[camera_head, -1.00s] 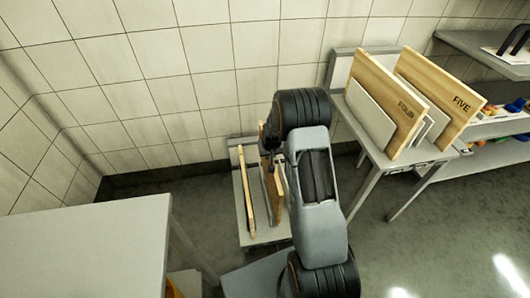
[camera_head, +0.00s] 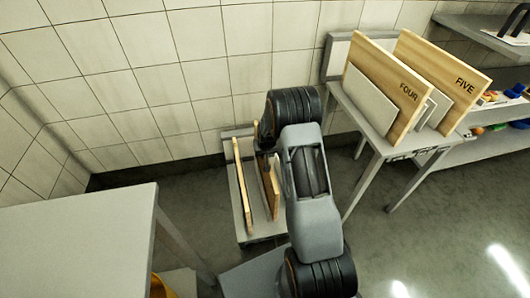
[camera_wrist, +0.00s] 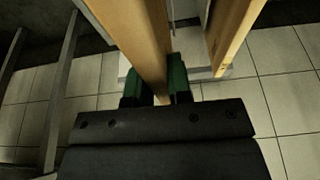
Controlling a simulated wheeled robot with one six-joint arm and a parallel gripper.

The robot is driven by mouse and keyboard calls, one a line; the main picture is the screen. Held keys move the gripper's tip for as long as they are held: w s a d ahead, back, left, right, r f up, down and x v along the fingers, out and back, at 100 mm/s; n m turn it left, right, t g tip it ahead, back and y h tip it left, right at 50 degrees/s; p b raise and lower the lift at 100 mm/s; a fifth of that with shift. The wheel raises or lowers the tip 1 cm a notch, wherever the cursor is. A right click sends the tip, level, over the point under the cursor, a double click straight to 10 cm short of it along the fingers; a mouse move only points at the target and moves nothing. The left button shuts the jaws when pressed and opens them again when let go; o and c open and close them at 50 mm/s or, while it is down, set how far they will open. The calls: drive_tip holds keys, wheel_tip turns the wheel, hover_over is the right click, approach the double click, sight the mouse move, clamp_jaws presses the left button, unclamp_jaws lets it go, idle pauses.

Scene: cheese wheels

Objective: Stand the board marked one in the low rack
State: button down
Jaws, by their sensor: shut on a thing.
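The low rack (camera_head: 257,228) is a pale, low stand on the floor by the tiled wall. Two wooden boards stand on edge in or over it: a thin light one (camera_head: 240,185) at the left and a browner one (camera_head: 271,190) at the right. My gripper (camera_wrist: 157,88) is shut on a wooden board (camera_wrist: 145,40), which runs between its green fingertips in the wrist view. Another board edge (camera_wrist: 232,35) stands apart to the right there. In the head view my arm largely hides the gripper, which is by the browner board. No mark shows on either board.
A taller table rack (camera_head: 365,140) at the right holds boards marked FOUR (camera_head: 385,85) and FIVE (camera_head: 455,85), with paler panels. A grey table (camera_head: 80,235) stands at the front left. Shelves (camera_head: 490,145) with coloured items are at the far right.

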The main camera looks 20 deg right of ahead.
wheel_tip(320, 180, down, 8)
drive_tip(key=b, duration=0.5)
drive_tip(key=shift+f+b, duration=0.2)
drive_tip(key=shift+b, duration=0.15)
idle(0.4)
drive_tip(key=c, duration=1)
unclamp_jaws()
drive_tip(key=shift+o, duration=0.2)
drive_tip(key=shift+s+f, duration=0.1)
drive_tip(key=shift+f, duration=0.05)
